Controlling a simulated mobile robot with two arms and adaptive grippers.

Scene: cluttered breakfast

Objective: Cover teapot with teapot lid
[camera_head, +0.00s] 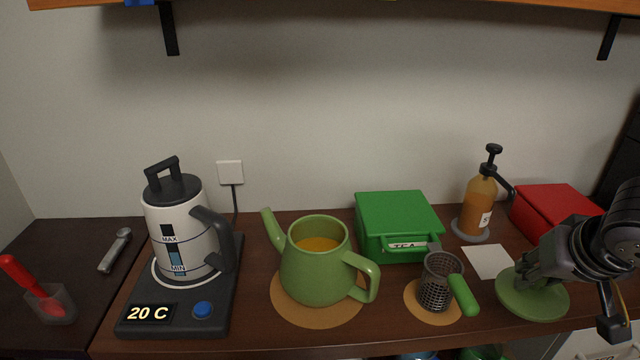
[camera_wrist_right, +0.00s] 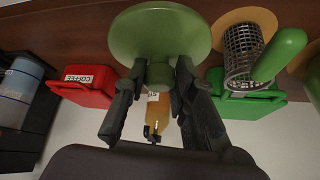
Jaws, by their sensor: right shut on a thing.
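The green teapot (camera_head: 317,275) stands uncovered on a round cork mat (camera_head: 290,307) at the middle of the counter, with orange liquid inside. Its spout points left and its handle right. The green teapot lid (camera_head: 532,296) is at the right front of the counter. My right gripper (camera_head: 530,268) is above it, shut on its knob. In the right wrist view the lid (camera_wrist_right: 158,35) shows as a round disc, with its knob between the fingers of the right gripper (camera_wrist_right: 160,85). I cannot tell whether the lid touches the counter. My left gripper is not in view.
Between lid and teapot stands a mesh strainer (camera_head: 437,283) with a green handle on a cork mat. Behind are a green tea box (camera_head: 397,220), a syrup pump bottle (camera_head: 478,205) and a red box (camera_head: 555,210). A kettle (camera_head: 180,235) on its base stands left of the teapot.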

